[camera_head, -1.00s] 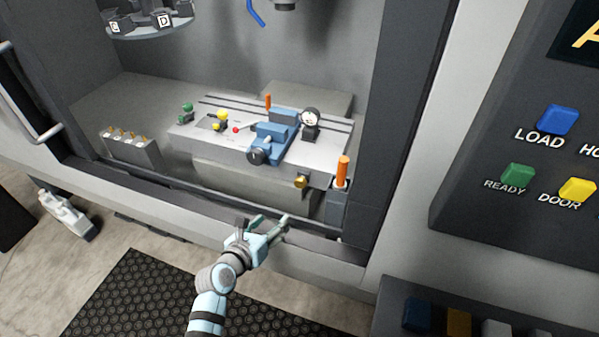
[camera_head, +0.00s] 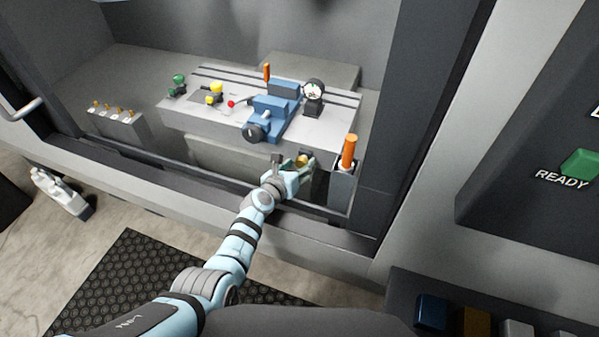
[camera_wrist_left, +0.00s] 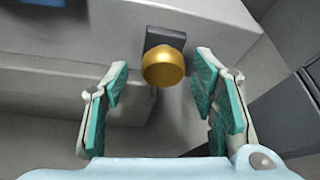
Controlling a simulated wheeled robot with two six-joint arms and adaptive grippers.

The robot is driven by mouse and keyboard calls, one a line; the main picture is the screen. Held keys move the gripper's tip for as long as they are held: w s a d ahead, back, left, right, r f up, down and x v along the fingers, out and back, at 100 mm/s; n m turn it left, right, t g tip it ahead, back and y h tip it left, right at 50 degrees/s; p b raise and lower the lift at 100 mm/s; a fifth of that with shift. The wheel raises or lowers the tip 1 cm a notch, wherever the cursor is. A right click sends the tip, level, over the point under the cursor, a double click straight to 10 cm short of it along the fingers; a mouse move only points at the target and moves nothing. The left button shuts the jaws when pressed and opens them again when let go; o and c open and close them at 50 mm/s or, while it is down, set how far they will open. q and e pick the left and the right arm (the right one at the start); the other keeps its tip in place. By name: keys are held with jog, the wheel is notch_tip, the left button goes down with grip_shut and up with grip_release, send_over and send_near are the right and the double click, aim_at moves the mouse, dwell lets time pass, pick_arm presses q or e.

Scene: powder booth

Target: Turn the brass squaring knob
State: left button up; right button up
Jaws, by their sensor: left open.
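The brass squaring knob (camera_head: 303,160) is on the front edge of the machine table, below and right of the blue vise. In the left wrist view the round brass knob (camera_wrist_left: 163,67) sits on a small dark mount, between and just beyond the fingertips. My left gripper (camera_head: 294,164) reaches in over the front sill of the booth and is at the knob. It is open, with its teal-padded fingers (camera_wrist_left: 160,85) on either side of the knob and a visible gap to each side. My right gripper is not in view.
The blue vise (camera_head: 272,118) and a dial gauge (camera_head: 314,92) stand on the machine table (camera_head: 190,118). An orange-handled tool (camera_head: 349,152) stands upright in a holder close to the right of my gripper. The booth's front sill (camera_head: 190,188) runs beneath my arm.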

pick_arm(q)
jog(key=shift+w+d+f, duration=0.1)
jog(key=shift+w+f, duration=0.15)
jog(key=shift+s+r, duration=0.2)
jog(key=shift+r, duration=0.2)
jog(key=shift+w+f, duration=0.1)
jog(key=c, duration=1.2)
jog(key=shift+o, duration=0.2)
jog(key=shift+d+r+m+y+p, duration=0.25)
jog(key=shift+m+y+p, duration=0.2)
jog(key=shift+p, duration=0.25)
jog(key=shift+m, duration=0.45)
jog(key=shift+a+f+y, duration=0.1)
jog(key=shift+f+y, duration=0.1)
jog(key=shift+y, duration=0.05)
jog(key=o, duration=1.2)
jog(key=shift+c, duration=0.2)
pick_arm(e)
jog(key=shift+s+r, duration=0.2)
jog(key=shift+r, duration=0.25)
